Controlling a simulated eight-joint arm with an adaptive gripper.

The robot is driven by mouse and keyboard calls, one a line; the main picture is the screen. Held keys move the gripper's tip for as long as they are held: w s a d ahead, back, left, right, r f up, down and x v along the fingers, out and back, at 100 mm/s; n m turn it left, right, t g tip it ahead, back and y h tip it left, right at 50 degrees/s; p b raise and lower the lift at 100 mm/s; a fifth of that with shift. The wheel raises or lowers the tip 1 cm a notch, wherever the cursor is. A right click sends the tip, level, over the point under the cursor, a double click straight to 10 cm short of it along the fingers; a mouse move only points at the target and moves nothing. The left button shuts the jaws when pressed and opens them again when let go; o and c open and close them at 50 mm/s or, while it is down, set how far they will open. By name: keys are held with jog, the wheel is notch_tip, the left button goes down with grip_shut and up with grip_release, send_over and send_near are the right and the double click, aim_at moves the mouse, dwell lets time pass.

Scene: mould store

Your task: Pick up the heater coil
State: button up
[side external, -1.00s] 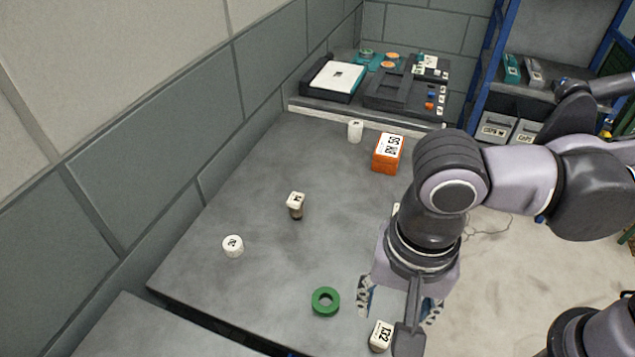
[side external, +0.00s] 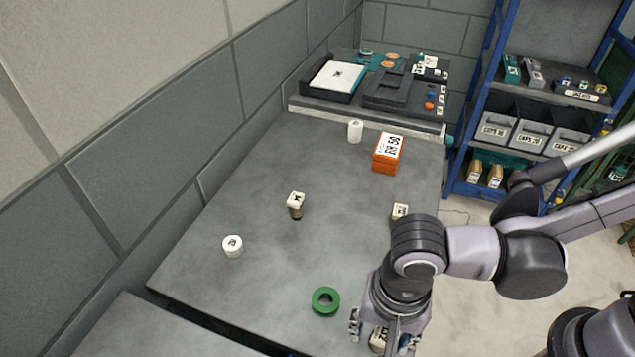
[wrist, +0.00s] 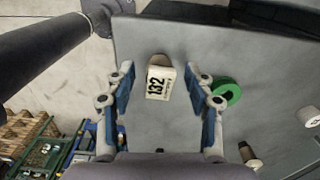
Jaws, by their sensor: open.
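A white-faced piece marked 132 (wrist: 160,84) with a brown rounded end lies between my open fingers in the wrist view, with gaps on both sides. In the side view this piece (side external: 378,340) is partly hidden by my gripper (side external: 382,334), which is low over the table's near right part. A green ring (side external: 326,301) lies flat to the left of my gripper; in the wrist view the ring (wrist: 226,91) is just right of the right finger. No label that I can read names the heater coil, so I cannot tell which piece it is.
On the grey table (side external: 265,165) stand a white-topped brown piece (side external: 296,205), white cylinders (side external: 232,246) (side external: 355,131), an orange box (side external: 386,160) and a small white-topped piece (side external: 400,211). Equipment (side external: 400,90) fills the back.

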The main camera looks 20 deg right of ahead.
jog(key=shift+f, duration=0.45)
grip_shut()
jog(key=shift+r, duration=0.1)
